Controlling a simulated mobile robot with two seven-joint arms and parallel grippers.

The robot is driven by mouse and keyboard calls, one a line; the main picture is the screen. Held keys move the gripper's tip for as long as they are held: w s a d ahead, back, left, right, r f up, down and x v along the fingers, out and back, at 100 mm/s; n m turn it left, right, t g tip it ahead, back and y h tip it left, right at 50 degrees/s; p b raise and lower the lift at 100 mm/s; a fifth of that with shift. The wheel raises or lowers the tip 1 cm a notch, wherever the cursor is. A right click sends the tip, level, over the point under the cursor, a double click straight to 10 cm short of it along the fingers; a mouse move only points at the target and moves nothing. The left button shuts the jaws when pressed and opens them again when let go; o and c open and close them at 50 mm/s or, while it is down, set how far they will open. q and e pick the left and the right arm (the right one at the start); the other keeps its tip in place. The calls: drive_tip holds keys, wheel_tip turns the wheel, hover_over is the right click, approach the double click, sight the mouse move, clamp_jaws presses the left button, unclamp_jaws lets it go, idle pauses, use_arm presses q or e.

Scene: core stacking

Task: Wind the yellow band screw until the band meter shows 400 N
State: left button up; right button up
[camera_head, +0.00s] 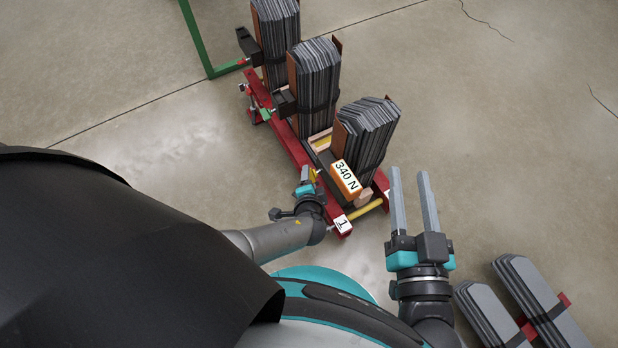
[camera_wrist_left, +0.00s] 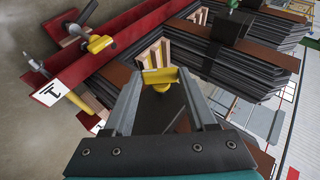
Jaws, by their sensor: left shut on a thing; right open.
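The yellow band screw (camera_head: 313,174) sits near the front end of the red frame, beside the nearest stack. My left gripper (camera_head: 307,180) is at the screw. In the left wrist view its fingers (camera_wrist_left: 162,84) are shut on the yellow band screw's head (camera_wrist_left: 160,77). The band meter (camera_head: 346,179) is an orange box with a white face reading 340 N, in front of the nearest grey stack (camera_head: 367,137). The screw's shaft is mostly hidden. My right gripper (camera_head: 411,190) is open and empty, right of the frame's front end.
The red frame (camera_head: 290,140) carries several grey stacks with dark bands and clamps. A plate marked 1 (camera_head: 342,223) is at its front end. A green post (camera_head: 195,40) stands at the back left. Grey laminations (camera_head: 540,290) lie at the lower right.

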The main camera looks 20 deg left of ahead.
use_arm(q)
drive_tip(key=shift+s, duration=0.1)
idle(0.5)
drive_tip(key=o, duration=1.4)
